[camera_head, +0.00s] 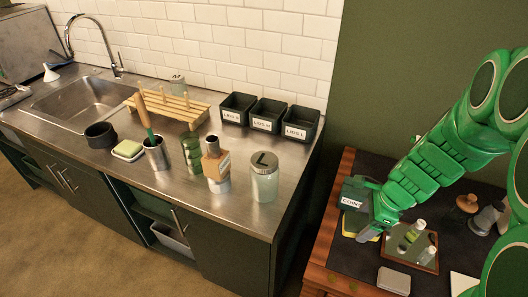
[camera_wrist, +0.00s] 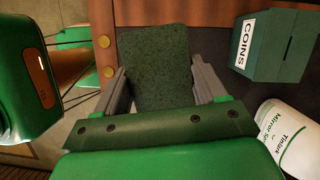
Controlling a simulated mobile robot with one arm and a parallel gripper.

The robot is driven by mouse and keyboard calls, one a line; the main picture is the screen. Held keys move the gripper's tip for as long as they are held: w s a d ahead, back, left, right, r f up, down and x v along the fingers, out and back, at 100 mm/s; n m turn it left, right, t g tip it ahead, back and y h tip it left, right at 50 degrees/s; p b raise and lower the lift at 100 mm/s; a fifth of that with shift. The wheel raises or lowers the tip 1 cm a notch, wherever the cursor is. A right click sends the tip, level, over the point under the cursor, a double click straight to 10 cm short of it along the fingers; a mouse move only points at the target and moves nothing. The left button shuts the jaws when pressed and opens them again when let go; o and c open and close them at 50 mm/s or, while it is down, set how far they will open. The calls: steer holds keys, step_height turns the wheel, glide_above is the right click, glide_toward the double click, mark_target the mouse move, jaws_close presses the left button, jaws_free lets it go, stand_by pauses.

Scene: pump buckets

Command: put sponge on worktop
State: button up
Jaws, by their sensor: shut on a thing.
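The sponge (camera_wrist: 160,65) lies flat between the two fingers of my gripper (camera_wrist: 162,88) in the wrist view, its dark green face showing. In the head view only a yellow strip of the sponge (camera_head: 374,238) shows below my gripper (camera_head: 366,226), low at the left side of the dark desk (camera_head: 342,262). My gripper is shut on it. Whether the sponge touches the desk I cannot tell. The steel worktop (camera_head: 215,195) is to the left, apart from the desk.
A green COINS box (camera_head: 352,194) stands close beside my gripper. A mirror tray (camera_head: 396,244) with bottles is to its right. On the worktop are a lidded jar (camera_head: 264,182), labelled bins (camera_head: 268,115), a wooden rack (camera_head: 170,104) and a sink (camera_head: 80,100). Its front right part is clear.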

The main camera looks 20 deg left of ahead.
steer(key=shift+w, duration=0.15)
steer(key=w+a+r, duration=0.3)
steer(key=w+a, duration=0.4)
steer(key=w, duration=0.4)
step_height(320, 180, up, 8)
steer(key=m, duration=0.2)
glide_above(243, 145)
steer(key=d, duration=0.1)
steer(key=shift+t, duration=0.3)
steer(key=shift+f, duration=5)
steer(key=shift+f, duration=0.1)
steer(key=o, duration=1)
